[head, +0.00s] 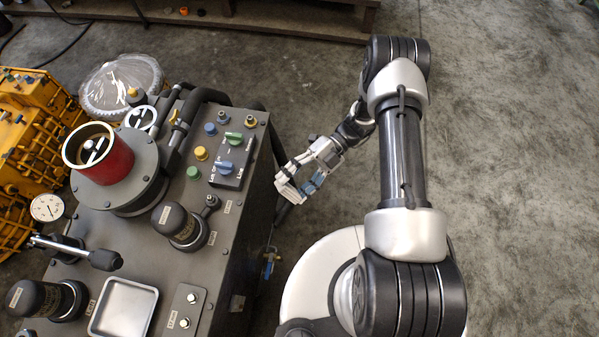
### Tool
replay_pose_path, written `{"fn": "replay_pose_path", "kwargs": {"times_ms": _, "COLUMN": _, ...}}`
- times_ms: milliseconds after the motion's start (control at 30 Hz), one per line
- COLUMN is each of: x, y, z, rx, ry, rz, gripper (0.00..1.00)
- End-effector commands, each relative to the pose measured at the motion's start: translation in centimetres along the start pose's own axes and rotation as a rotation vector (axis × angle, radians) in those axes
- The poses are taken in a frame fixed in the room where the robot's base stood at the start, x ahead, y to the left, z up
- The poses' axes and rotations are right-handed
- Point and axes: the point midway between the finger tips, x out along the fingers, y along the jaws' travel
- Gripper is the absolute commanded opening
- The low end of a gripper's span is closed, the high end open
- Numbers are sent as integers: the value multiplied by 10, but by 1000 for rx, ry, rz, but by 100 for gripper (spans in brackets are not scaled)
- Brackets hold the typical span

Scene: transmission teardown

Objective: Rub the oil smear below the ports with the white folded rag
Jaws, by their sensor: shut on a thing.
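My gripper (297,186) is to the right of the grey machine (228,255), beside its right side face. It is shut on a pale thing at its tips, which looks like the white folded rag (286,188). The rag is small in view and partly covered by the fingers. I cannot tell whether it touches the machine's side. The side face is seen at a steep angle, and I cannot make out the ports or the oil smear on it.
The machine's top carries a red cylinder (108,160), a lever block (233,165), coloured caps and an empty metal tray (123,307). A dark hose (281,150) runs down beside my gripper. A blue-handled valve (269,262) juts from the side. Floor on the right is clear.

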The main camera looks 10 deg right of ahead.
Motion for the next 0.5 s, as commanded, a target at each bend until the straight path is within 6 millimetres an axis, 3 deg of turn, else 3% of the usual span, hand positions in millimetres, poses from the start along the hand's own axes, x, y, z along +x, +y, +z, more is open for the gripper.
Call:
{"fn": "replay_pose_path", "kwargs": {"times_ms": 100, "x": 0, "y": -10, "z": 28, "rx": 74, "ry": -178, "rz": 340, "gripper": 40}}
{"fn": "replay_pose_path", "kwargs": {"times_ms": 233, "x": -13, "y": -19, "z": 58, "rx": 77, "ry": -341, "rz": 631, "gripper": 40}}
{"fn": "replay_pose_path", "kwargs": {"times_ms": 500, "x": -37, "y": -34, "z": 83, "rx": 38, "ry": -482, "rz": 856, "gripper": 40}}
